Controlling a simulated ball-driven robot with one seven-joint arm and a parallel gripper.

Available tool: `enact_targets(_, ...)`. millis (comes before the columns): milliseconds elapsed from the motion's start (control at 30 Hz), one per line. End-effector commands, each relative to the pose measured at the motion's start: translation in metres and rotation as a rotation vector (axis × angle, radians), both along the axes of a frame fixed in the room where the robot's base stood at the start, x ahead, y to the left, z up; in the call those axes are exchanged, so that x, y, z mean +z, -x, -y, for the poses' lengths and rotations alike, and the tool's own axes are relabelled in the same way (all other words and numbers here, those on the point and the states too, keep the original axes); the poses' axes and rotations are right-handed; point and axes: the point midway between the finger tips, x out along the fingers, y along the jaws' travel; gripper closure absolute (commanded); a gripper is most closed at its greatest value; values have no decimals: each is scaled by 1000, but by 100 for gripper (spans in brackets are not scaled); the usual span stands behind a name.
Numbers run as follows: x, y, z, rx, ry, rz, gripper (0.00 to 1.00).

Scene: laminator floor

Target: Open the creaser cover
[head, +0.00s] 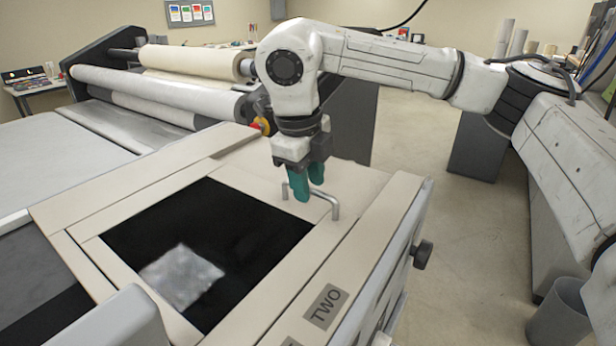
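The creaser is a beige machine with a flat top. The panel I take to be its cover (262,187) has a bent metal handle (331,202) standing up from it. Beside the handle is a large black area (215,235), a window or an opening, with a pale crumpled-looking patch (182,276) in it. My gripper (307,190) points down with its teal fingers at the handle's bar, overlapping its left part. I cannot tell whether the fingers close on the bar or only stand around it. The panel looks flat.
A plate reading "TWO" (325,306) is on the near edge, and a dark knob (422,254) sticks out of the right side. A laminator with large rolls (150,93) stands behind left. A grey bin (562,312) is at lower right. Open floor (470,235) lies right of the machine.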

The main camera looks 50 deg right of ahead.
Motion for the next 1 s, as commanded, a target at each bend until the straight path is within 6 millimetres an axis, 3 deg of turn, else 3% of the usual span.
enact_targets(167,0,0,0,0,0,0,64)
enact_targets(533,0,0,0,0,0,0,99)
enact_targets(1000,0,0,0,0,0,0,100)
